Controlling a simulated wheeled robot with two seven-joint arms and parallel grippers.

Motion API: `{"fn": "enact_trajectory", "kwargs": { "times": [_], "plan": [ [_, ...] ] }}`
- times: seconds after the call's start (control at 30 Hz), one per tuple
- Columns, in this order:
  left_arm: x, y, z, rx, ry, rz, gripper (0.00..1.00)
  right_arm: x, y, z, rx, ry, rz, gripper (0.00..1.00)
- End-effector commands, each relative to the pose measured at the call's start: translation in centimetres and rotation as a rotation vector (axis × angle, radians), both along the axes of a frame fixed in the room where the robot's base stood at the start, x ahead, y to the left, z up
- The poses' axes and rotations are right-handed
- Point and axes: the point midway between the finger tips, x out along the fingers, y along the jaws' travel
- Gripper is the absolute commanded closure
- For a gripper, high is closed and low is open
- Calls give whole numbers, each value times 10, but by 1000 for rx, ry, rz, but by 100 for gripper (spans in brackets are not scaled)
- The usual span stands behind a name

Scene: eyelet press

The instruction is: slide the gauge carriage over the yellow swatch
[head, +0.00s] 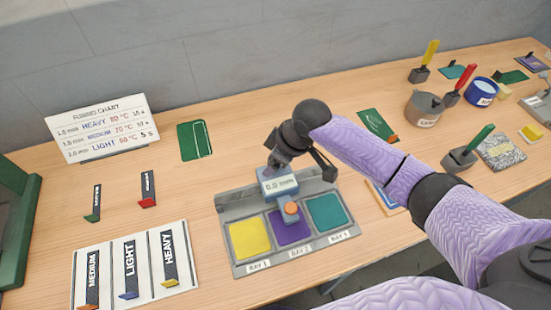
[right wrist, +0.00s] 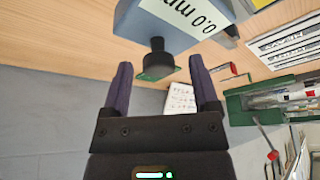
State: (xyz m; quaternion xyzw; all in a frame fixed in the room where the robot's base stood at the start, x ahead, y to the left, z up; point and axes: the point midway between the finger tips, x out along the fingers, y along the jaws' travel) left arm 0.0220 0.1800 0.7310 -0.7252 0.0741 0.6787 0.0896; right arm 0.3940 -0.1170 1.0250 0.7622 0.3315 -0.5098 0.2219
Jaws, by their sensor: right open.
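The gauge carriage (head: 280,187) is a blue box with a white "0.0 mm" display, and an orange-topped part (head: 291,209) sticks out in front of it. It stands at the middle bay, over the purple swatch (head: 288,231). The yellow swatch (head: 248,239) lies uncovered in Bay 1, to its left. My right gripper (head: 290,164) is just behind and above the carriage. In the right wrist view its fingers (right wrist: 161,75) are open, with the carriage's black knob (right wrist: 155,62) near the gap between their tips; contact cannot be told. My left gripper is out of view.
A teal swatch (head: 327,212) lies in Bay 3 of the grey tray (head: 237,207). A green card (head: 194,140) lies behind. Pots and brushes (head: 424,108) crowd the right side.

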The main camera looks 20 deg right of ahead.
Motion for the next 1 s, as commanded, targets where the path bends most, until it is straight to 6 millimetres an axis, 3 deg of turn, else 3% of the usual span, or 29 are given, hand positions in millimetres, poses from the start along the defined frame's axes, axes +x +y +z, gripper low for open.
{"fn": "enact_trajectory", "kwargs": {
  "times": [0.23,0.6,1.0],
  "plan": [
    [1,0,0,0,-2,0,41,1,0,-1,-1,-1,0,25],
    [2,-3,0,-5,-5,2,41,0,0,-1,0,0,-1,100],
    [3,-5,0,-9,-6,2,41,1,0,-1,0,0,-1,100]
  ]
}}
